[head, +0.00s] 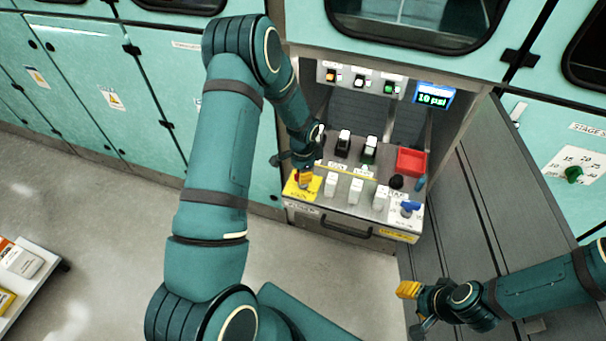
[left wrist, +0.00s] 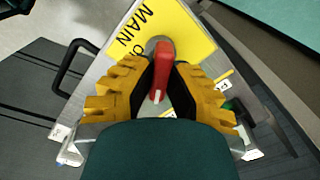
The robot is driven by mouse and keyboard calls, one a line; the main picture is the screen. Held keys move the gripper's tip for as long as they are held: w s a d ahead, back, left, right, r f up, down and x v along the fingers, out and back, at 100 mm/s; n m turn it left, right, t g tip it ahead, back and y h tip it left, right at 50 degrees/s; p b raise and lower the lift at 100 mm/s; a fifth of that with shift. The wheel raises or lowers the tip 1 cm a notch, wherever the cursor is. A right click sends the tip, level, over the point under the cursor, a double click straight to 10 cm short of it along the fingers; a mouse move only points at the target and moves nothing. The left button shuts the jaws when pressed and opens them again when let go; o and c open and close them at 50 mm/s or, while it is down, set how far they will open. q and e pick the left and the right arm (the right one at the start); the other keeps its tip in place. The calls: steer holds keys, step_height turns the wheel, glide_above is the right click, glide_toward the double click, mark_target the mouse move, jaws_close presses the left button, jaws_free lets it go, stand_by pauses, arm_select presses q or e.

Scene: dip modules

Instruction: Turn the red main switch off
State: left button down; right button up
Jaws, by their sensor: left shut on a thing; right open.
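The red main switch (left wrist: 162,68) is a red handle on a yellow plate (left wrist: 185,28) marked "MAIN" in the left wrist view. In the head view the yellow plate (head: 293,189) is at the left front corner of the control panel, and the switch is mostly hidden there by my gripper. My left gripper (head: 306,178) is over the plate; in the left wrist view its yellow fingers (left wrist: 160,92) are shut on the red handle, one on each side. My right gripper (head: 412,305) is open and empty, low at the right, away from the panel.
The panel holds several white switches (head: 355,192), black levers (head: 343,143), a red tray (head: 411,162) and a blue valve handle (head: 409,207). A display (head: 433,95) reads "10 psi". A drawer handle (head: 346,229) juts out in front. The floor before the panel is clear.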

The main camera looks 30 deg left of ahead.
arm_select(q)
steer(key=m, duration=0.6)
steer(key=shift+s+f+m, duration=0.1)
steer(key=shift+m, duration=0.3)
stand_by(0.4)
steer(key=c, duration=0.9)
jaws_free()
steer(key=shift+c, duration=0.2)
step_height(320, 180, up, 12)
